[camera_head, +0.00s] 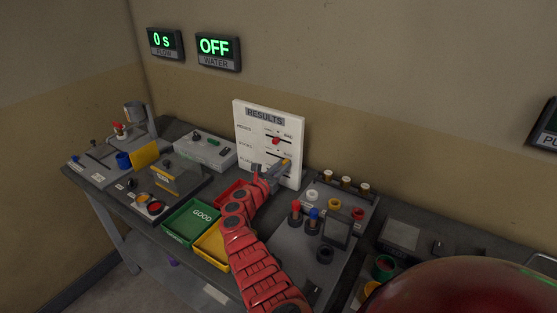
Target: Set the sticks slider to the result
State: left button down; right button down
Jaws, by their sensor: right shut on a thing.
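The white RESULTS board (268,114) stands upright against the wall at the back of the bench. It carries rows of small labels and slider tracks, too small to read surely. A red slider knob (276,141) shows on an upper track, right of the board's middle. My right gripper (272,167) is at the lower part of the board, below the red knob. It is shut on a slider knob there, mostly hidden by the fingers; I cannot read its row. My left gripper is out of view.
A green GOOD tray (192,221), a yellow tray (212,243) and a partly hidden red tray (229,192) lie in front. A grey control box (205,150) is left of the board. Right of my arm, a station (290,248) holds red and blue pieces and small jars.

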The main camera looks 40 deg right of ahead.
jog(key=c, duration=1.2)
grip_release()
jog(key=shift+s+d+f, duration=0.15)
jog(key=o, duration=0.4)
jog(key=shift+s, duration=0.15)
jog(key=shift+o, duration=0.2)
jog(key=b+v, duration=0.2)
jog(key=v, duration=1.5)
jog(key=shift+a, duration=0.25)
